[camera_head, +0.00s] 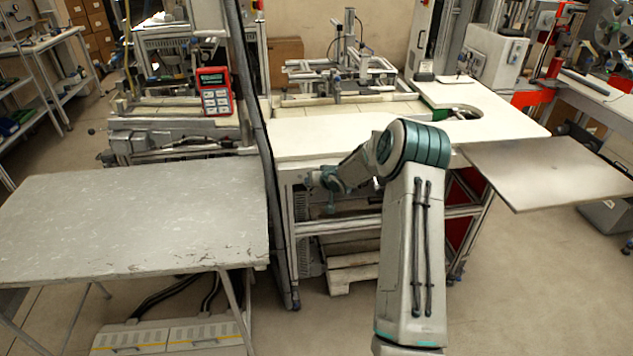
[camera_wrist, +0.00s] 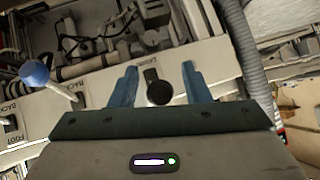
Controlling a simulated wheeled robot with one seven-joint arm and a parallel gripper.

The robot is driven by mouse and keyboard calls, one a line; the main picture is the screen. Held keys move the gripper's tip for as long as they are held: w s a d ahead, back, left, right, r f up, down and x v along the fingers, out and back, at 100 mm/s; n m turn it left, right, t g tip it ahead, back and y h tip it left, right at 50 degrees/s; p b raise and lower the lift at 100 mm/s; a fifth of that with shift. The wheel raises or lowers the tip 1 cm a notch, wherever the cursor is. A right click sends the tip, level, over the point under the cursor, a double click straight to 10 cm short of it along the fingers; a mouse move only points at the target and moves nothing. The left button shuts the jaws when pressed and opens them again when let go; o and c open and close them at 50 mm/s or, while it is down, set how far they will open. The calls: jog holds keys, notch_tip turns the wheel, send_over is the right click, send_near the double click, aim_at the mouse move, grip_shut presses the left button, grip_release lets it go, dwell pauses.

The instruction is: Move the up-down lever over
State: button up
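In the wrist view, my gripper (camera_wrist: 159,88) is open, with a blue finger on each side. A short black lever with a round dark end (camera_wrist: 158,90) shows between the fingertips, with a gap on both sides. It stands on a pale panel (camera_wrist: 100,85) with small printed labels. Another lever with a blue ball knob (camera_wrist: 35,73) and a metal stem is to the left of the fingers. I cannot read which lever is marked up-down. In the head view my wrist is at the front of the machine's white top; the fingers and levers cannot be made out there.
A grey hose (camera_wrist: 245,45) runs close to the right finger in the wrist view. In the head view, a grey table (camera_head: 130,215) stands at the left, a white worktop (camera_head: 340,138) lies behind my wrist, and a red control box (camera_head: 214,92) is above left.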

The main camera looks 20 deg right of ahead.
jog(key=shift+s, duration=0.1)
jog(key=v, duration=1.3)
jog(key=shift+s+r, duration=0.15)
jog(key=shift+s, duration=0.15)
jog(key=s+a+r+g+h, duration=0.1)
jog(key=s+a+r, duration=0.1)
jog(key=s+r, duration=0.3)
jog(key=s+a+r+n+g+h, duration=0.1)
jog(key=s+a+r+g+h, duration=0.15)
jog(key=s, duration=0.55)
jog(key=s+a+r+g+h, duration=0.1)
jog(key=s+a+r, duration=0.15)
jog(key=s, duration=0.35)
jog(key=s+a+r+g+y, duration=0.1)
jog(key=s+a, duration=0.2)
jog(key=s, duration=0.6)
jog(key=s+a+r+g+y, duration=0.1)
jog(key=s+a, duration=0.3)
jog(key=s, duration=0.5)
jog(key=shift+r+n+y, duration=0.2)
jog(key=shift+n+y, duration=0.2)
jog(key=shift+y, duration=0.05)
